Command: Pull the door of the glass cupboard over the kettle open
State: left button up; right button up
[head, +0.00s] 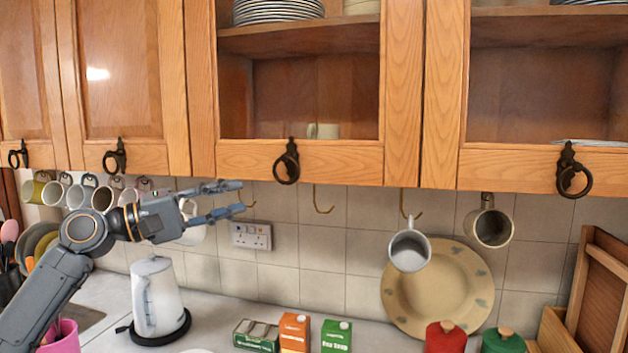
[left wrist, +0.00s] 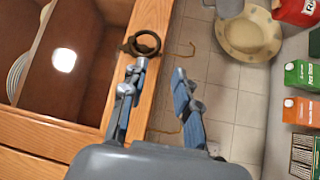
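The glass cupboard door (head: 340,161) has a wooden frame and looks shut, with plates and a cup behind the glass. Its dark ring handle (head: 287,165) hangs on the bottom rail. The white kettle (head: 157,298) stands on the worktop, lower left. My left gripper (head: 241,197) is open and empty, its fingers pointing right, left of and a little below the ring. In the left wrist view, the ring (left wrist: 142,43) is just beyond the tip of one finger of my gripper (left wrist: 159,70); I cannot tell if they touch. My right gripper is not in view.
Mugs hang on hooks under the cupboards, several at left and two at right (head: 409,250). A socket (head: 252,236) is on the tiled wall. Cartons (head: 294,331), a large plate (head: 437,288) and red and green canisters stand on the worktop. More cupboard doors flank this one.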

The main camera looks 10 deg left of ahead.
aim_at(286, 182)
pick_arm(q)
jog(key=p+x, duration=0.2)
jog(key=x, duration=0.1)
jog(key=p+x, duration=0.1)
jog(key=x, duration=0.3)
jog(key=p+x, duration=0.2)
jog(key=x, duration=0.1)
jog(key=shift+w+d+r+p, duration=0.1)
jog(key=shift+d+r+p, duration=0.15)
jog(key=shift+r, duration=0.2)
jog(key=shift+w, duration=0.15)
jog(key=shift+w+d, duration=0.2)
jog(key=shift+d, duration=0.05)
jog(key=shift+c, duration=1.1)
jog(key=c, duration=0.4)
grip_shut()
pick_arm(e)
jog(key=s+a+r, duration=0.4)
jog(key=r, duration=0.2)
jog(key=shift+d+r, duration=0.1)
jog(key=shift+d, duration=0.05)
